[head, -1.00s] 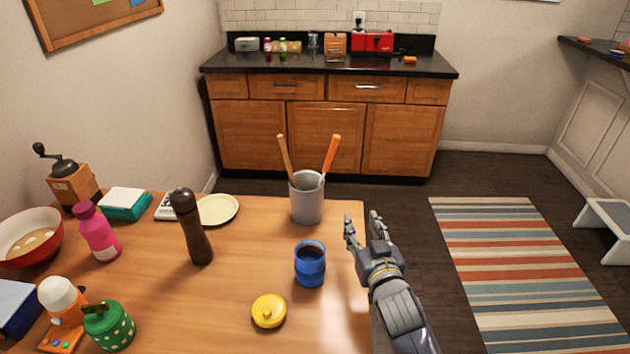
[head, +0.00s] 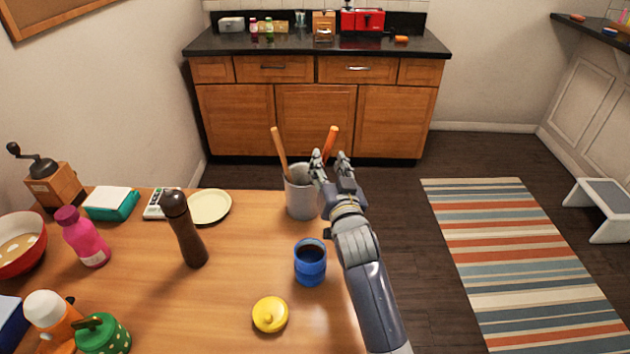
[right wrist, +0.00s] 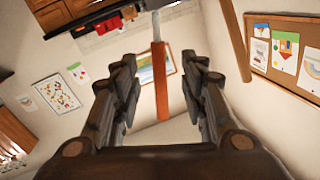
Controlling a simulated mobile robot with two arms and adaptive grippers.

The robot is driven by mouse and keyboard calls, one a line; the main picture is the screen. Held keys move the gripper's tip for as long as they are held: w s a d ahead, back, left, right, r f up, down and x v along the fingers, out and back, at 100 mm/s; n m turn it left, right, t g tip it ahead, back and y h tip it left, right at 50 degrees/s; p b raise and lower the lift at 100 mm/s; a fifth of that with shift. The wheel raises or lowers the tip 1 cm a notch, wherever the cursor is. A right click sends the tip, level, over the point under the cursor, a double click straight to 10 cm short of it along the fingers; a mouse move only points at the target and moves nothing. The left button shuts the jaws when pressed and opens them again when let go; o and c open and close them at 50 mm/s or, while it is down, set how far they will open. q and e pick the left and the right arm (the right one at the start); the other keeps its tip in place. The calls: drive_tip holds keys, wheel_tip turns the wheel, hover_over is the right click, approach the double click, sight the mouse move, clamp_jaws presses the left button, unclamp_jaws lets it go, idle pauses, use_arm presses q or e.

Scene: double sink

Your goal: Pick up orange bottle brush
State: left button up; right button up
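The orange bottle brush (head: 331,137) stands in the grey holder (head: 300,198) near the table's far right edge. Only its orange handle shows clearly above the holder. My right gripper (head: 331,160) is open at the holder's upper right, its fingers just in front of the handle and hiding its lower part. My left gripper is not in view.
A brown wooden handle (head: 279,153) stands in the same holder, left of the brush. A blue cup (head: 310,263) and a yellow lid (head: 270,314) are nearer. A dark pepper mill (head: 184,228) and a pale plate (head: 209,207) stand to the left.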

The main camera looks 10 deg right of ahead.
sight(326, 158)
drive_tip(key=w, duration=0.3)
drive_tip(key=shift+w+p, duration=0.15)
drive_tip(key=shift+p, duration=0.25)
drive_tip(key=shift+w+f, duration=0.15)
drive_tip(key=shift+w, duration=0.4)
drive_tip(key=shift+s, duration=0.1)
drive_tip(key=shift+c, duration=0.6)
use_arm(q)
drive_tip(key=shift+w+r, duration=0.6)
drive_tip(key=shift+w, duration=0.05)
use_arm(e)
clamp_jaws()
